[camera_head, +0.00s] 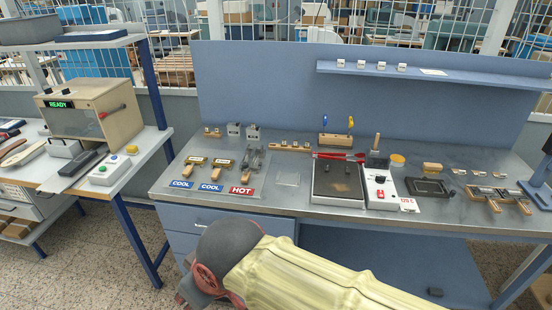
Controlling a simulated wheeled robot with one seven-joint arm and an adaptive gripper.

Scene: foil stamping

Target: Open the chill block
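I cannot pick out the chill block with certainty. A low dark metal form (536,193) with an angled dark part stands at the bench's right end, partly cut off by the frame edge. Next to it is a metal fixture with wooden-handled pieces (496,198). On the left table, a grey block-like unit (63,149) sits in front of the READY machine (92,110). Whether any of these is open or shut is too small to tell. My gripper's fingers are not visible.
The blue-grey bench (294,212) holds COOL and HOT labels (211,188), hand tools, a dark plate (337,182) and a white control box (379,190) reading 120 C. A yellow ribbed form with a grey, red-edged end fills the bottom middle foreground. A shelf (430,75) crosses the back panel.

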